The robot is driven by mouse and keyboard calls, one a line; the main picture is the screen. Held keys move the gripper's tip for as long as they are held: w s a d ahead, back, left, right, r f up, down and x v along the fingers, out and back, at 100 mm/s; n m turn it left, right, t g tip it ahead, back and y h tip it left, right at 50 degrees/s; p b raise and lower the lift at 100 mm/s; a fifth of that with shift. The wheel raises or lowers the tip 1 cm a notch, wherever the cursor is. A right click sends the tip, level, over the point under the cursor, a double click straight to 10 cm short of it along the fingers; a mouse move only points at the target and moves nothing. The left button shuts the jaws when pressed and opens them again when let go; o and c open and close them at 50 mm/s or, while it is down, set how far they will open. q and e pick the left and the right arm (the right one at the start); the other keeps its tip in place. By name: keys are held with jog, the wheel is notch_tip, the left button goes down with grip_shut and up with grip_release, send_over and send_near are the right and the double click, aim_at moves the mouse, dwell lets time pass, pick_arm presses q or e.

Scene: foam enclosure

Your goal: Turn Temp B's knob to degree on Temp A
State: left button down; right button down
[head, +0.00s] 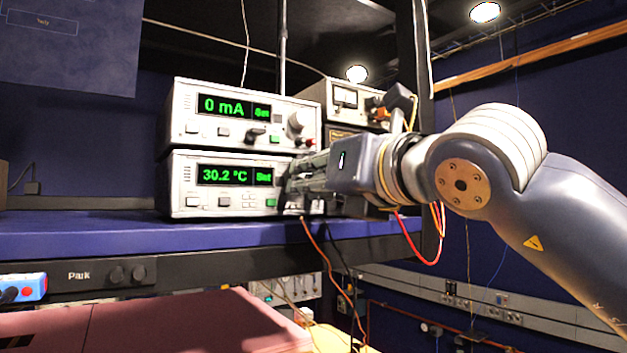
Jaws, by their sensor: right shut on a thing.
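Two white instruments are stacked on the shelf. The upper instrument (180,105) reads "0 mA Set" in green and has a bare round knob (296,122) at its right side. The lower instrument (180,178) reads "30.2 °C Set". My right gripper (293,174) reaches in from the right and is shut at the right part of the lower instrument's front, where its knob sits. The fingers hide that knob, so its angle does not show. I cannot read any Temp A or Temp B label. My left gripper is out of view.
The blue shelf (90,228) carries the stack and is clear on its left. Another instrument with a dial meter (345,97) stands behind my gripper. Red and black cables hang off the shelf edge below my wrist. A dark post (408,60) rises behind my arm.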

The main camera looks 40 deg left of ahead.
jog(key=shift+f+n+b, duration=0.15)
jog(key=shift+n+b, duration=0.5)
jog(key=shift+n, duration=0.05)
jog(key=n+b, duration=0.1)
jog(key=n, duration=0.1)
jog(key=shift+n, duration=0.3)
jog(key=shift+n+b, duration=0.55)
jog(key=shift+n, duration=2.25)
jog(key=c, duration=1.4)
grip_release()
jog(key=shift+d, duration=0.1)
